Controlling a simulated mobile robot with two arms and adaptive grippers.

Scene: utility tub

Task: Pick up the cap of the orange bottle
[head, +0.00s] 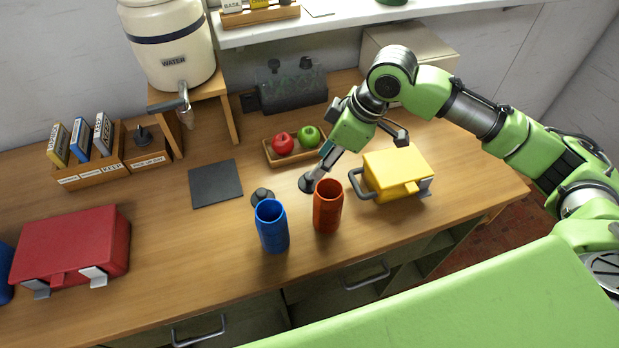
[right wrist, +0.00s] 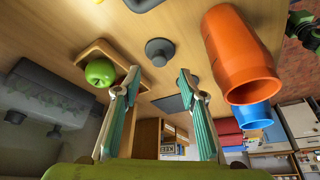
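The orange bottle (head: 327,207) stands upright and uncapped on the wooden counter. It also shows at the upper right in the right wrist view (right wrist: 236,55). A dark grey cap (right wrist: 160,48) with a raised knob lies on the counter near it, appearing just beyond the gap between my right fingertips. In the head view this cap (head: 306,184) is behind and left of the orange bottle, partly covered by my gripper. My right gripper (right wrist: 160,78) is open and empty above the counter. My left gripper is not in view.
An uncapped blue bottle (head: 271,228) stands left of the orange one, with another dark cap (head: 262,195) behind it. A yellow case (head: 398,170) sits right. A wooden tray (head: 270,156) holds a red and a green apple. A dark mat (head: 215,184) lies left.

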